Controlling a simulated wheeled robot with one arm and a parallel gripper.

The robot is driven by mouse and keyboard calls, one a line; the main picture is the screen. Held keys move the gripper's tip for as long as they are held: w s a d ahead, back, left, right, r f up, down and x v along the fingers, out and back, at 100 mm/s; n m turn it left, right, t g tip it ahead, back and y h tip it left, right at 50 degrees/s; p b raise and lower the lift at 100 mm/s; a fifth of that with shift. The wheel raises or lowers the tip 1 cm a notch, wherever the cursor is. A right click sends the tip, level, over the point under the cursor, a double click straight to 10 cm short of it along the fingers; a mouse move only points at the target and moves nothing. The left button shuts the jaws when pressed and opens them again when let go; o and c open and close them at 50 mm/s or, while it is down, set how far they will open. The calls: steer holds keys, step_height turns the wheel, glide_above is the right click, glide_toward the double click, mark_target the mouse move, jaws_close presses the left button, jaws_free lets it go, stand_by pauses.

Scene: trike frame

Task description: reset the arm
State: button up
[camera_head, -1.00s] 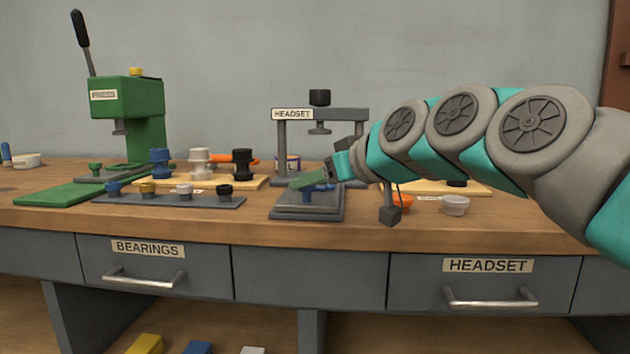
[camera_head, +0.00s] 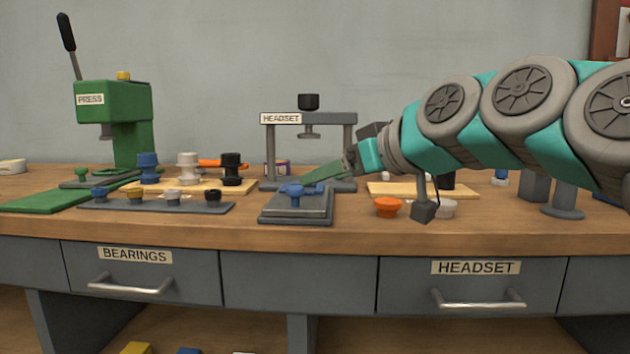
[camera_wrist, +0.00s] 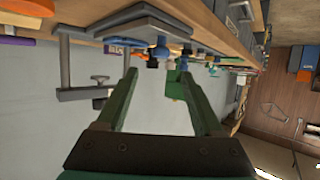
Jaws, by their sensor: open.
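My gripper (camera_head: 322,174) has green fingers and hangs just above and right of a small blue part (camera_head: 303,190). That part rests on a grey square block (camera_head: 297,208) in front of the headset press. In the wrist view my gripper (camera_wrist: 160,88) shows its two fingers spread wide with nothing held between them. My arm reaches in from the right, over the bench.
The headset press frame (camera_head: 355,147) stands close behind the gripper. A green press (camera_head: 115,115) and rows of bearing parts are to the left. An orange cup (camera_head: 388,207) lies below the wrist. The wooden bench (camera_head: 250,240) has a clear front strip.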

steer(key=shift+s+d+r, duration=0.1)
steer(key=shift+s+d, duration=0.05)
steer(key=shift+s, duration=0.1)
steer(key=s+d+f+m+g+h+p, duration=0.1)
steer(key=s+d+f+g+h, duration=0.3)
steer(key=f, duration=0.6)
steer(key=s+a+f+m+g+h+p, duration=0.1)
steer(key=s+f+m+p, duration=0.1)
steer(key=s+f, duration=0.65)
steer(key=s+d+f+m+g+h, duration=0.2)
steer(key=s+d+f, duration=0.3)
steer(key=s+f, duration=0.4)
steer(key=s+d+f+m+g+h+p, duration=0.1)
steer(key=s+d+f+m+g+h, duration=0.1)
steer(key=s+d+f, duration=0.4)
steer(key=s+f+m+g, duration=0.1)
steer(key=s+f+g, duration=0.1)
steer(key=s+f, duration=0.1)
steer(key=shift+d+f+m+g, duration=0.2)
steer(key=shift+f+m+g, duration=0.1)
steer(key=shift+f+g, duration=0.15)
